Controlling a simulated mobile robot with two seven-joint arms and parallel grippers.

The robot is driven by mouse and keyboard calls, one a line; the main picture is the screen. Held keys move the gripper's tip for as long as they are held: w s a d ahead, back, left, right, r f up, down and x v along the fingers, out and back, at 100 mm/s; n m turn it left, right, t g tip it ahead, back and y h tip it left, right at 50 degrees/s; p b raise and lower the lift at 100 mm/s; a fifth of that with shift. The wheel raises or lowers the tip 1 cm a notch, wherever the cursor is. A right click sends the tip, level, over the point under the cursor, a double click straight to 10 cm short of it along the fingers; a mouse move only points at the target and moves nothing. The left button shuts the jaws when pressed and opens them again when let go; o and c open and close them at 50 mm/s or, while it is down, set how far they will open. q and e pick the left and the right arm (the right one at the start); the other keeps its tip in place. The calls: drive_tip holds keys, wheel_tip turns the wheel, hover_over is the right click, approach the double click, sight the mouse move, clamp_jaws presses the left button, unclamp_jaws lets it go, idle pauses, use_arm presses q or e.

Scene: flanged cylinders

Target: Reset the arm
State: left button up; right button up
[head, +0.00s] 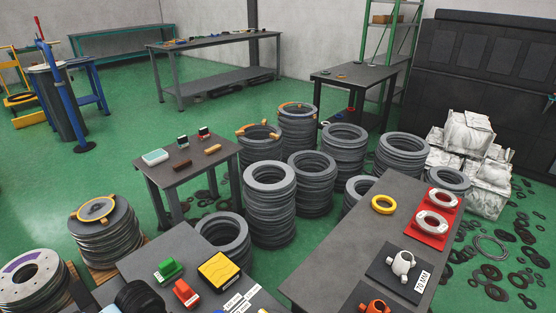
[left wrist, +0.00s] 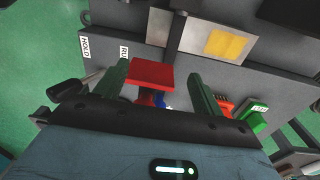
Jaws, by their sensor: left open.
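In the left wrist view my left gripper (left wrist: 160,78) is open, its two dark green fingers spread wide. A red square pad (left wrist: 152,74) shows between and beyond the fingers; I cannot tell its distance from them. Small blue and red pieces below it are partly hidden. In the head view a white flanged part (head: 402,262) stands on a dark mat on the right table (head: 340,250). An orange one (head: 376,306) is cut off by the bottom edge. Two white flanged rings (head: 443,197) lie on a red tray (head: 434,238). My right gripper is not in view.
The front left table (head: 150,248) holds a green block (head: 168,270), a red block (head: 185,293) and a yellow pad (head: 220,270). Stacks of grey rings (head: 270,205) crowd the floor between tables. A yellow ring (head: 383,204) lies on the right table. Green floor is open behind left.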

use_arm(q)
drive_tip(key=s+d+f+n+h, duration=0.15)
drive_tip(key=s+d, duration=0.25)
drive_tip(key=s, duration=0.5)
drive_tip(key=s+d+f, duration=0.2)
drive_tip(key=s+d, duration=0.1)
drive_tip(key=s, duration=0.6)
drive_tip(key=s+a+r+n+y, duration=0.1)
drive_tip(key=s+a+r+n, duration=0.1)
drive_tip(key=s, duration=0.6)
drive_tip(key=s+a+r+n+y, duration=0.1)
drive_tip(key=s+a+r+n, duration=0.2)
drive_tip(key=s, duration=0.5)
drive_tip(key=w+d+f+t+h+p, duration=0.2)
drive_tip(key=w+t+p, duration=0.3)
drive_tip(key=w+t, duration=0.4)
drive_tip(key=shift+w+d+f+p, duration=0.15)
drive_tip(key=shift+w+d+p, duration=0.15)
drive_tip(key=shift+w+d, duration=0.15)
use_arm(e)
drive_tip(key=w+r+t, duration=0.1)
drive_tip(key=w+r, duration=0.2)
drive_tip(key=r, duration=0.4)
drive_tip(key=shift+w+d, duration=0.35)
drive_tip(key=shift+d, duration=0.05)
use_arm(q)
drive_tip(key=shift+a, duration=0.1)
